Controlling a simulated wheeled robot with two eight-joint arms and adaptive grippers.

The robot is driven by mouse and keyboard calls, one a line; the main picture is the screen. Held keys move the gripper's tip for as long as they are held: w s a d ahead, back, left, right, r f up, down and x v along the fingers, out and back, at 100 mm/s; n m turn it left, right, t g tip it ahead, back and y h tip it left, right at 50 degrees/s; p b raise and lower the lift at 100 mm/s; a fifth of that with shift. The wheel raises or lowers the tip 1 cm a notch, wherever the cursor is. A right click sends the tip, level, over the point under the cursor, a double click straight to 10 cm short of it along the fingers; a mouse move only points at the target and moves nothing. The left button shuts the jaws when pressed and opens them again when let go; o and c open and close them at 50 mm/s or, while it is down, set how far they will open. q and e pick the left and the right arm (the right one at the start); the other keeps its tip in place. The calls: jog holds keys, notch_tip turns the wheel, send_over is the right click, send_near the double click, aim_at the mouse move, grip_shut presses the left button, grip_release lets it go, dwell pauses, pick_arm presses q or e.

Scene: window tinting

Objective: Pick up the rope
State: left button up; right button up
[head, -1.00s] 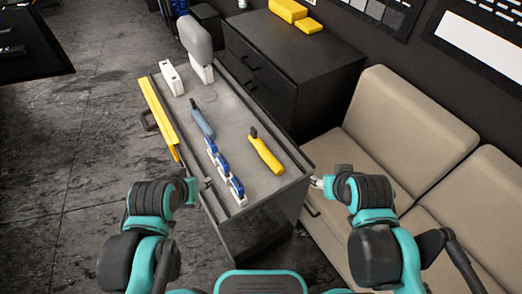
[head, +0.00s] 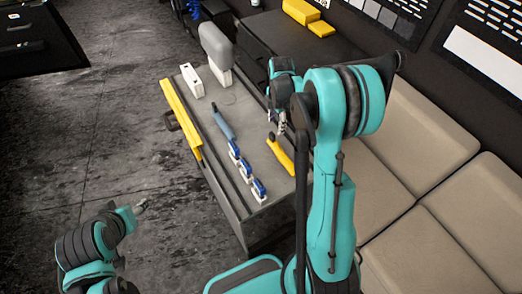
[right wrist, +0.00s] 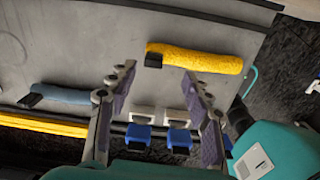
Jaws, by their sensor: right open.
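No coiled rope shows clearly. A fuzzy yellow roll with a black end (head: 281,154) lies on the grey cart top (head: 235,98), and it also shows in the right wrist view (right wrist: 205,60). A similar blue-grey piece with a black end (head: 223,125) lies to its left, also in the right wrist view (right wrist: 68,95). My right gripper (head: 281,128) is above the cart near the black end of the yellow roll. In the right wrist view its fingers (right wrist: 160,72) are apart with nothing between them. My left gripper (head: 140,206) is left of the cart over the floor; its fingers are too small to read.
Several white-and-blue pieces (head: 246,168) stand in a row on the cart. A long yellow bar (head: 181,118) runs along its left edge. A white box (head: 191,82) and a grey padded object (head: 216,45) stand at the far end. A beige sofa (head: 435,130) is to the right.

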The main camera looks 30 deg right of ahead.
aim_at(273, 133)
jog(key=shift+w+a+f, duration=0.1)
jog(key=shift+w+f, duration=0.2)
jog(key=shift+f, duration=0.05)
jog(key=shift+a+f+n, duration=0.1)
jog(key=shift+f+n, duration=0.2)
jog(key=shift+f, duration=0.05)
jog(key=f, duration=0.2)
jog(key=f+b, duration=0.1)
jog(key=f, duration=0.4)
jog(key=shift+w+a+f, duration=0.15)
jog(key=shift+w+a, duration=0.05)
jog(key=shift+w, duration=0.05)
pick_arm(q)
jog(key=shift+s+a+f, duration=0.2)
jog(key=shift+a+f, duration=0.1)
jog(key=shift+f, duration=0.3)
pick_arm(e)
grip_shut()
